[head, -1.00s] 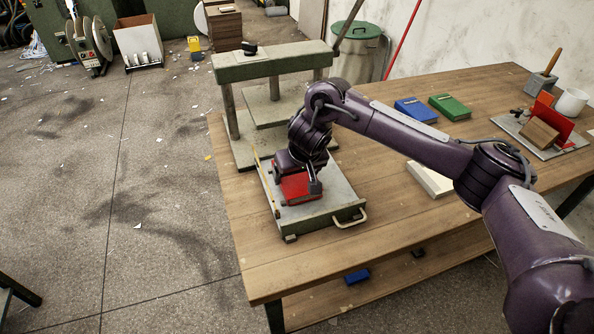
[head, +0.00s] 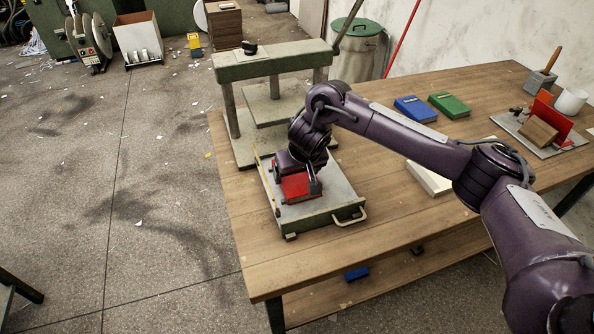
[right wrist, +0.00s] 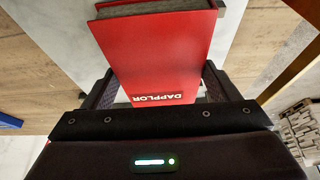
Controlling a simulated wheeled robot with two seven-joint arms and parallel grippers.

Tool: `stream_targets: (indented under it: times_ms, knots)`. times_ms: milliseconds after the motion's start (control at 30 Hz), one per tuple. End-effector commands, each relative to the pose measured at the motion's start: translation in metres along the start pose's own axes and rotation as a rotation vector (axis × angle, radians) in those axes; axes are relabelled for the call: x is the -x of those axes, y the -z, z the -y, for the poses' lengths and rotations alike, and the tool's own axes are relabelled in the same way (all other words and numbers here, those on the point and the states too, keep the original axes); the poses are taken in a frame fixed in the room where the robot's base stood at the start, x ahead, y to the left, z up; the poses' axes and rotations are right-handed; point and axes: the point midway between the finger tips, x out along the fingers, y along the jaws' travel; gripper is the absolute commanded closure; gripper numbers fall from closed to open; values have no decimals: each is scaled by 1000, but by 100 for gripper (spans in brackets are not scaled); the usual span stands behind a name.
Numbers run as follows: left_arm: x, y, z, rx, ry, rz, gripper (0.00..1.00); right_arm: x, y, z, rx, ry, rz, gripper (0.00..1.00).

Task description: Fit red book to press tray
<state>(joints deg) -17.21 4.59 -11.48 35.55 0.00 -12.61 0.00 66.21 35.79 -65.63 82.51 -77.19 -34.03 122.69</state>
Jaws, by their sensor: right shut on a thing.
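The red book (head: 299,187) is at the press tray (head: 335,205), lying over the left part of its grey plate in the head view. Whether it rests on the plate or hangs just above it I cannot tell. My right gripper (head: 300,177) is shut on the red book from above. In the right wrist view the red book (right wrist: 158,60) sits between the two dark fingers of the right gripper (right wrist: 157,92), its lettered cover facing the camera. My left gripper is not in view.
The press frame (head: 270,67) stands just behind the tray. A blue book (head: 415,109) and a green book (head: 449,106) lie on the wooden table (head: 400,225) to the right. A pale block (head: 430,178) lies beside my arm. A stand with a red board (head: 552,117) is at far right.

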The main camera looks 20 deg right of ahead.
Motion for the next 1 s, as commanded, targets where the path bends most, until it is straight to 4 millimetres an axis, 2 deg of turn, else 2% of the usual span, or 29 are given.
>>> stream_targets:
  times_ms: [33, 167, 467, 633, 800, 1000]
  knots:
    - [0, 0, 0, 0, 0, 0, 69, 0, 1, 0, 0, 1, -2, 17]
    - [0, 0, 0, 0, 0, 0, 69, 0, 1, 0, 0, 0, -1, 0]
    - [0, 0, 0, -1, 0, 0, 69, 4, 0, 0, 1, 1, 0, 0]
    - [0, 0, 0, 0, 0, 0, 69, 29, 1, 1, 2, 2, -5, 0]
    - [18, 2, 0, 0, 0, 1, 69, 63, 3, 0, 3, -1, -5, 0]
    - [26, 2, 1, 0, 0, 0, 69, 78, 1, 0, 0, -1, -2, 0]
